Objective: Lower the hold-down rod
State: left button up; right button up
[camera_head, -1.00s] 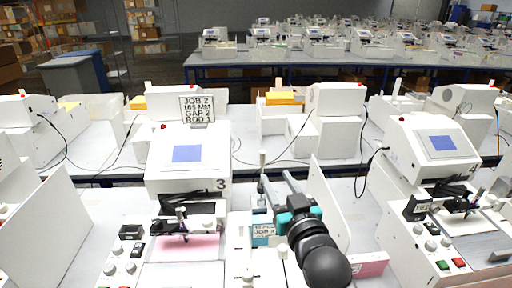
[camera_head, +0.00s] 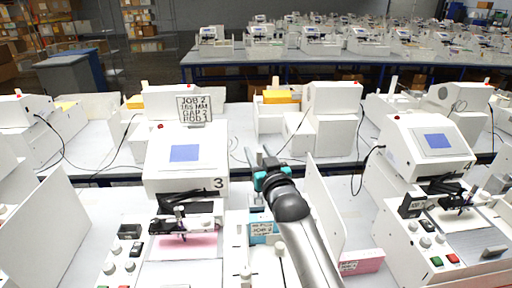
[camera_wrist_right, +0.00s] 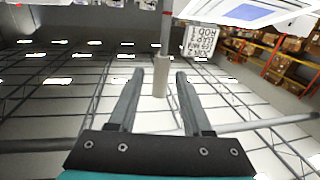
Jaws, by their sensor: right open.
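A thin upright rod with a thicker pale grey sleeve (camera_wrist_right: 161,76) shows in the right wrist view, between the two fingers as seen from the wrist. A gap shows on each side of it. I cannot tell whether it is between the fingertips or just beyond them. My right gripper (camera_wrist_right: 158,80) is open and empty. In the head view my right gripper (camera_head: 262,158) is beside the white plotter marked 3 (camera_head: 187,155), to its right, and hides most of the rod there. My left gripper is not in view.
A sign (camera_head: 194,108) reading JOB 2, 165 MM, GAP 2, ROD 1 stands behind the plotter. It shows upside down in the wrist view (camera_wrist_right: 199,40). A white upright panel (camera_head: 322,205) stands right of my arm. Another plotter (camera_head: 425,150) stands further right.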

jog(key=shift+w+a, duration=0.25)
jog(key=shift+w, duration=1)
grip_shut()
dwell(0.7)
